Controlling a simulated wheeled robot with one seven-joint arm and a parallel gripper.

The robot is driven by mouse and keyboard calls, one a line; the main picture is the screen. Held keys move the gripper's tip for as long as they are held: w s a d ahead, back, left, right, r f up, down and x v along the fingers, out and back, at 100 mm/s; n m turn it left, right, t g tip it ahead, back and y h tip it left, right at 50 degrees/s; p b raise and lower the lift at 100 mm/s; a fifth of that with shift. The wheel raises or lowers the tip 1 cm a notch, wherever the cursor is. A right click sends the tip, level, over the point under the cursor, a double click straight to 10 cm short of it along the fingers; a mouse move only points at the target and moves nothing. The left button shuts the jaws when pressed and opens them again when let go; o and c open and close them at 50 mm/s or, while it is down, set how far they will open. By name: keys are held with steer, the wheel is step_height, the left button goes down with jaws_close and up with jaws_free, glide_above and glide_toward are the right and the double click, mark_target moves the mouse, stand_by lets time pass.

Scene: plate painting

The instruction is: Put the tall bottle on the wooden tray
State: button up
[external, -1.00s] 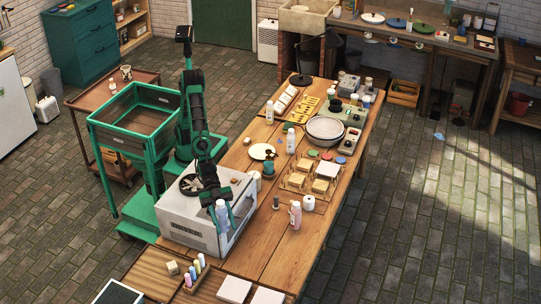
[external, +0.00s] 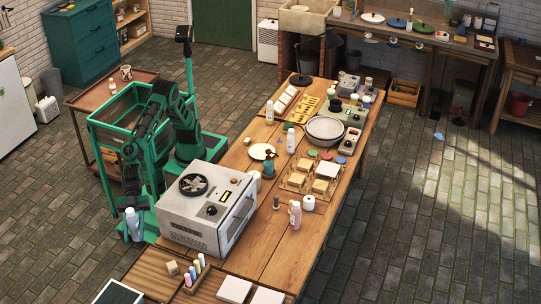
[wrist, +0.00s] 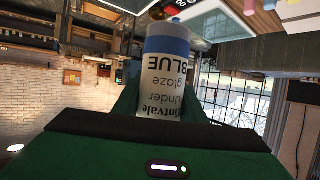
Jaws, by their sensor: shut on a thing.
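My gripper (external: 131,213) is shut on the tall bottle (external: 133,227), a white bottle with a blue band. It holds the bottle upright to the left of the white kiln-like box, clear of the table. In the wrist view the bottle's label (wrist: 165,85) reads upside down, with "BLUE" and "glaze" on it, between the green fingers. I cannot tell for sure that this is the task's wooden tray.
The white box (external: 190,232) with a round fan on top stands at the table's left edge. A pink bottle (external: 295,216) and a white jar (external: 308,204) stand on the right side. A marker rack (external: 190,287) is at the front. Bare wood (external: 265,235) lies right of the box.

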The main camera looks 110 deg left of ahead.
glide_above(149, 277)
step_height(149, 277, down, 21)
steer(key=shift+r, duration=0.1)
stand_by(0.4)
steer(key=o, duration=1.4)
steer(key=v, duration=0.7)
steer(key=shift+s+a+r, duration=0.1)
steer(key=shift+a, duration=0.1)
